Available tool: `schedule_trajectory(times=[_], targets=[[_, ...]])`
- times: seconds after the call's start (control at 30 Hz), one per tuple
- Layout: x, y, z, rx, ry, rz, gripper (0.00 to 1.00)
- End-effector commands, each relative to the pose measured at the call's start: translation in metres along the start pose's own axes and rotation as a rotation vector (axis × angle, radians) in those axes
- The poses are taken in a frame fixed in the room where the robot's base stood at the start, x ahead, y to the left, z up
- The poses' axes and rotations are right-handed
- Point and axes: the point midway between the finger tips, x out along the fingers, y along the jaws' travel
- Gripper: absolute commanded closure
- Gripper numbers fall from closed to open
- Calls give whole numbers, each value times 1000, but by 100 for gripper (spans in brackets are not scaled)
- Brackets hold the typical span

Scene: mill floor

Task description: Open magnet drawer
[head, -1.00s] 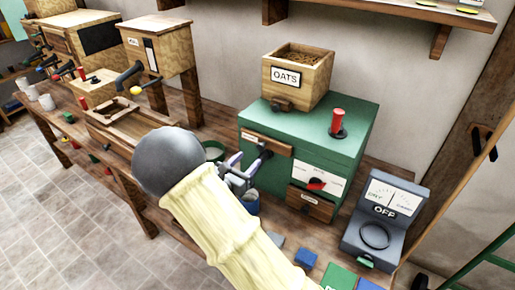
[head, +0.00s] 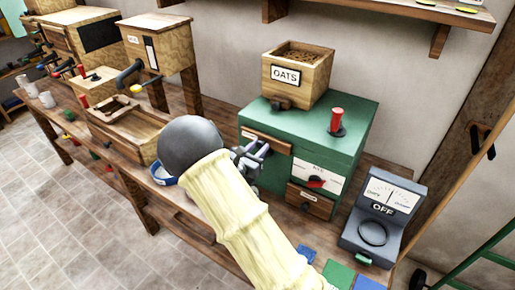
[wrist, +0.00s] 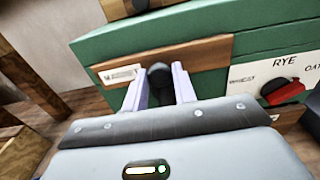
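The green mill cabinet (head: 345,150) has a wooden drawer (head: 278,145) high on its front, left of the selector dial. In the wrist view this drawer front (wrist: 205,55) carries a small white label, too small to read, and a dark round knob (wrist: 159,76). The drawer looks flush with the cabinet. My gripper (wrist: 159,88) has one pale finger on each side of the knob, and the knob fills the narrow gap between them. In the head view my gripper (head: 256,152) is at the drawer's left part, and the knob is hard to make out.
A second small wooden drawer (head: 310,201) sits below the dial. An OATS box (head: 290,78) and a red handle (head: 337,121) are on top of the cabinet. A grey OFF meter (head: 382,220) stands at right. A blue-rimmed bowl (head: 160,178) is left of my arm.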

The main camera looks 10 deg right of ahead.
Motion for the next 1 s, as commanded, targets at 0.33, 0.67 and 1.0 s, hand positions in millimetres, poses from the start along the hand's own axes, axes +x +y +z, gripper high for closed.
schedule_trajectory(times=[0.33, 0.67, 1.0], targets=[[-10, 0, 0, 0, 0, 1, 100], [-76, 2, 0, -1, 2, 7, 100], [-160, 1, 1, -1, 1, 6, 100]])
